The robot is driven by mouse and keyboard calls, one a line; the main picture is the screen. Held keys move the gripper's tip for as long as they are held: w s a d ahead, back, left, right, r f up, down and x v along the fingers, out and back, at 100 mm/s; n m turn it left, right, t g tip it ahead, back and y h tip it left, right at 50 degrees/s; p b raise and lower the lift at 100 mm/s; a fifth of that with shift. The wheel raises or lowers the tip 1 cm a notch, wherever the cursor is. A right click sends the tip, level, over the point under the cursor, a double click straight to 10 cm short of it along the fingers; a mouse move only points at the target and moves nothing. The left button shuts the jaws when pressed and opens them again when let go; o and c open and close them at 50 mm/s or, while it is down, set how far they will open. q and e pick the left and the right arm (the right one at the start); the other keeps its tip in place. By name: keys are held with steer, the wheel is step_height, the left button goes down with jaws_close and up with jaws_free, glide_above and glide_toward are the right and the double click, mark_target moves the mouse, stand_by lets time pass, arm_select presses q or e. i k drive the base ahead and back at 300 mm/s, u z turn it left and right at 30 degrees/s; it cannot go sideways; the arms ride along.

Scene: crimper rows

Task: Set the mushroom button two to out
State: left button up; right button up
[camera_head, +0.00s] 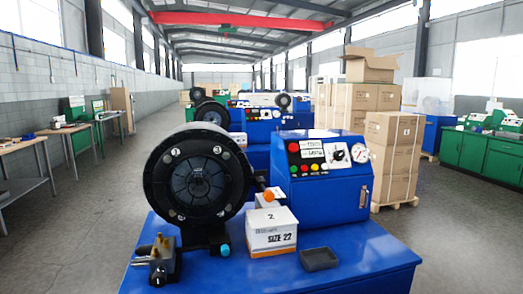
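A blue crimping machine has a control box (330,200) with a dark panel on its upper front. A black selector knob (339,155) and a round gauge (360,153) sit to the right. I cannot tell which one is mushroom button two, or whether any button is in or out. Neither of my grippers is in view.
The round black crimping head (198,185) stands left of the control box. A white box marked 2 and SIZE 22 (270,232), a dark tray (319,259) and a valve block with brass fittings (158,262) stand in front. Cartons (391,150) are stacked behind right.

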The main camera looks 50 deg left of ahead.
mark_target(293, 147)
steer(key=u, duration=1.05)
steer(key=i, duration=0.9)
steer(key=u, duration=0.85)
